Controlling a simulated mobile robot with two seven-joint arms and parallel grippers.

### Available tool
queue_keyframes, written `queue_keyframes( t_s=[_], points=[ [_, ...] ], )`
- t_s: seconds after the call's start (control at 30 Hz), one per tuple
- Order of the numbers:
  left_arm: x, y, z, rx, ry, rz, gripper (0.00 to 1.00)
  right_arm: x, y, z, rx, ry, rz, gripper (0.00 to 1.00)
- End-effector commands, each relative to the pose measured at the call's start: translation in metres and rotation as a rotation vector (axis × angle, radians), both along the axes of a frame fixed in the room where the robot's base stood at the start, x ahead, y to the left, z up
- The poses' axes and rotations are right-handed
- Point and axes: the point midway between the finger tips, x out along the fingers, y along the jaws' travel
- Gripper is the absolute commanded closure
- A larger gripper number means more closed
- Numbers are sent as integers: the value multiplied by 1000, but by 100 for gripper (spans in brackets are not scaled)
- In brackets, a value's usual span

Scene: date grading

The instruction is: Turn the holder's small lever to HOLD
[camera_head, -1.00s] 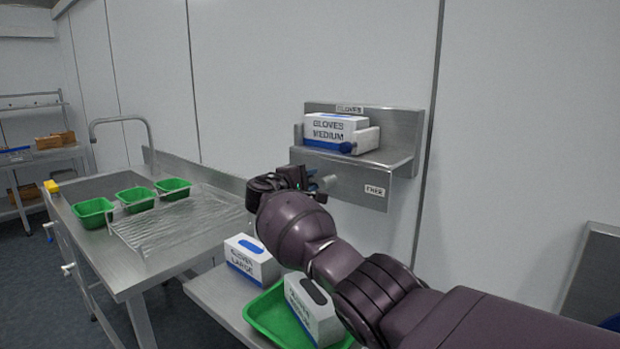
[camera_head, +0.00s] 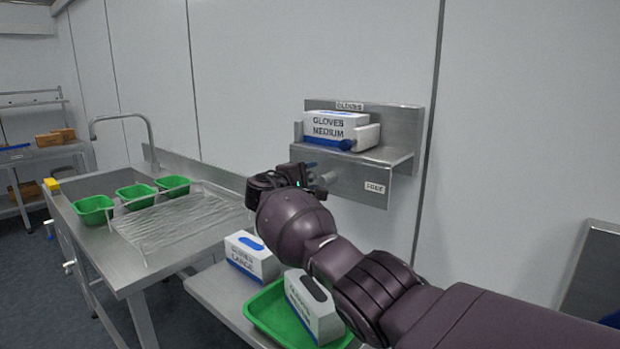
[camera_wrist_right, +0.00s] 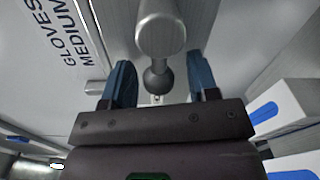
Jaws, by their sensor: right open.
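The steel glove holder (camera_head: 345,177) is fixed to the wall and carries a white and blue GLOVES MEDIUM box (camera_head: 336,122). A FREE label (camera_head: 375,188) is on its front, at the right; I see no HOLD label. The small grey lever (camera_head: 326,179) is at the holder's front, partly behind my right gripper (camera_head: 314,176). In the right wrist view, the lever's round shaft (camera_wrist_right: 160,28) ends near a dark ball (camera_wrist_right: 158,79). My right gripper (camera_wrist_right: 161,84) is open, with its blue fingers on either side of the ball, gaps showing. My left gripper is out of view.
Below the holder, a shelf (camera_head: 215,290) bears a GLOVES LARGE box (camera_head: 250,262) and a green tray (camera_head: 262,312) with another glove box (camera_head: 312,308) in it. A steel table (camera_head: 110,262) with green bins (camera_head: 93,209) stands at the left.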

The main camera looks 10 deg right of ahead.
Motion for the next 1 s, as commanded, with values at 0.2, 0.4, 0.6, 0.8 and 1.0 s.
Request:
queue_keyframes(
  t_s=[0.2, 0.4, 0.6, 0.8, 1.0],
  points=[
    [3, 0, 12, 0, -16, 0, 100, -15, 19, 5, 1, -3, 3, 46],
    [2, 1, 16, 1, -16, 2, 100, -38, 49, 6, 1, -2, 3, 46],
    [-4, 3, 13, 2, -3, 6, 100, -56, 72, 5, 0, -1, 2, 46],
    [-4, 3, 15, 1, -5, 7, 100, -65, 83, 4, -1, 1, 0, 46],
    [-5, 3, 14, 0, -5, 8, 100, -66, 84, 4, -1, 1, 0, 46]
  ],
)
